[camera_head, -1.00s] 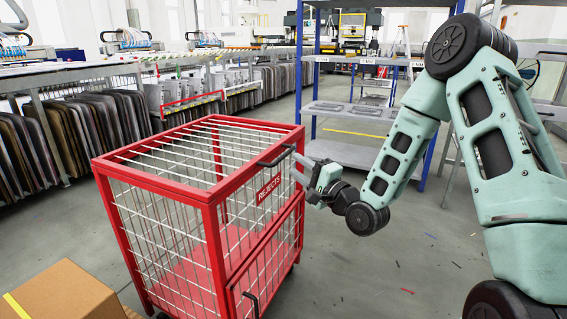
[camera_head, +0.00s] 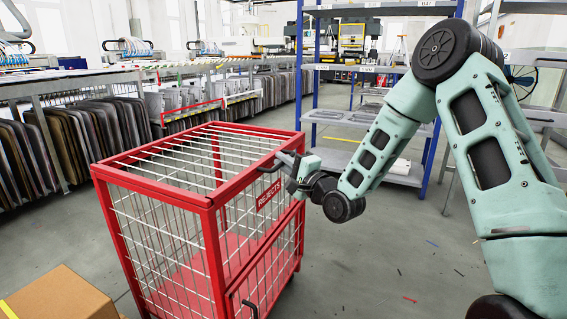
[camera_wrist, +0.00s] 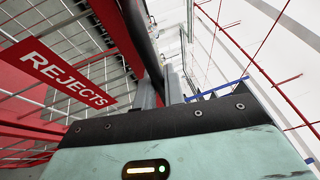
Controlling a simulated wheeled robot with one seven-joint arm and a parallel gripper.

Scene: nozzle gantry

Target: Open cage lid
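The red cage (camera_head: 209,240) has white wire mesh and a REJECTS sign (camera_head: 269,190) on its side. Its lid (camera_head: 190,150) lies level and closed on top, with a black handle (camera_head: 277,161) at its right edge. My gripper (camera_head: 288,163) is at this handle, reaching in from the right. In the wrist view, the black handle bar (camera_wrist: 141,38) runs down between my two grey fingers (camera_wrist: 160,90), close to both. Whether they clamp it cannot be told. The REJECTS sign (camera_wrist: 68,77) shows left of them.
A cardboard box (camera_head: 60,297) stands at the front left. A second black handle (camera_head: 250,308) is low on the cage. Blue-post shelving (camera_head: 350,120) stands behind my arm. Racks of panels (camera_head: 90,135) line the left. Grey floor (camera_head: 400,240) is open right of the cage.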

